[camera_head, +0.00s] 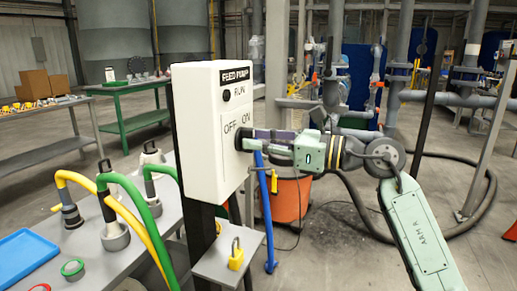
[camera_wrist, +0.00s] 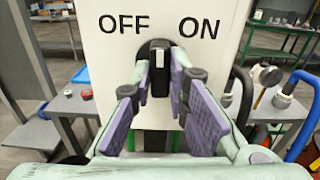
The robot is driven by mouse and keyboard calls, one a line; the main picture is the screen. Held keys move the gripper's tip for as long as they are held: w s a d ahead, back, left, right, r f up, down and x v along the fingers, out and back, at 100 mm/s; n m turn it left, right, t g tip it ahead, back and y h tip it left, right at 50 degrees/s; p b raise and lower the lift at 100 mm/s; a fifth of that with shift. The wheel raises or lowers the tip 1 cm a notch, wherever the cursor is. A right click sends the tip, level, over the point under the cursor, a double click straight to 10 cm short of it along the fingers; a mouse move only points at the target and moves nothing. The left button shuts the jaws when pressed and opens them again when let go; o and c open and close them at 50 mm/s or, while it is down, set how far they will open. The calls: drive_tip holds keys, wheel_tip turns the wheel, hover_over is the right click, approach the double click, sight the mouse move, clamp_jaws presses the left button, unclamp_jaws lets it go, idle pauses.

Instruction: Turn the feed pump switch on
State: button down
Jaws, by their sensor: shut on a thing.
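The feed pump control box (camera_head: 205,135) is white, with a "FEED PUMP" label on top, a dark RUN lamp (camera_head: 226,95) and OFF and ON lettering. Its black switch knob (camera_wrist: 154,47) shows in the wrist view, below and between OFF and ON. A pale mark on the knob points roughly straight up, between the two words. My gripper (camera_wrist: 160,75) has a purple-padded finger on either side of the knob and is shut on it. In the head view my gripper (camera_head: 250,140) reaches the box face from the right, and its fingers hide most of the knob.
A small shelf (camera_head: 215,262) with a yellow padlock (camera_head: 236,254) sits below the box. A grey table (camera_head: 115,255) with yellow and green hoses and a blue tray (camera_head: 22,258) stands at left. An orange bin (camera_head: 290,200) stands behind my arm. Pipes are at right.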

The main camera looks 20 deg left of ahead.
drive_tip(key=m+b, duration=0.1)
drive_tip(key=m, duration=0.8)
drive_tip(key=shift+m, duration=0.4)
idle(0.4)
drive_tip(key=c, duration=1.6)
unclamp_jaws()
drive_tip(key=shift+o, duration=0.2)
drive_tip(key=d, duration=1.2)
drive_tip(key=shift+s, duration=0.25)
